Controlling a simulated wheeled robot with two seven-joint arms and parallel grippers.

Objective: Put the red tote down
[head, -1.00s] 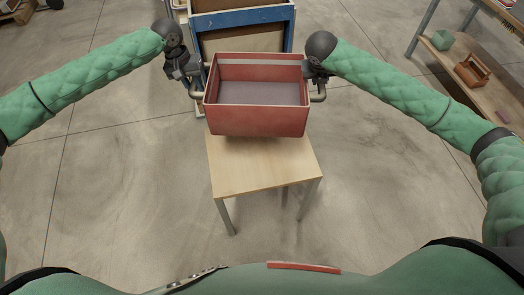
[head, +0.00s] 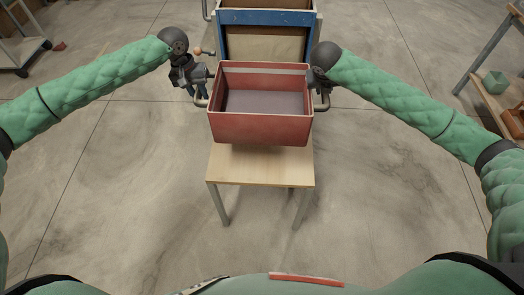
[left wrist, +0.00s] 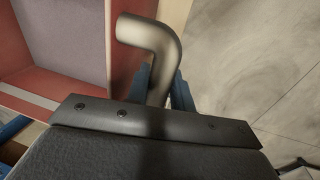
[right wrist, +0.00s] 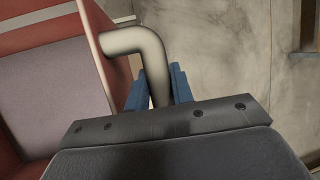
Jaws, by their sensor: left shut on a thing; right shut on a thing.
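The red tote (head: 262,129) is an open box with a grey inner floor, and it looks empty. It is held level between my two arms, over the back part of a small wooden table (head: 260,168). I cannot tell how big the gap under it is. My left gripper (head: 203,88) is shut on the tote's left metal handle, which shows in the left wrist view (left wrist: 155,45). My right gripper (head: 322,92) is shut on the right handle, which shows in the right wrist view (right wrist: 135,42); its fingers are partly hidden in the head view.
A blue-framed wooden unit (head: 266,18) stands right behind the tote. A shelf with a green box (head: 495,82) is at the far right. A wheeled cart (head: 22,50) is at the far left. The floor on both sides of the table is clear.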

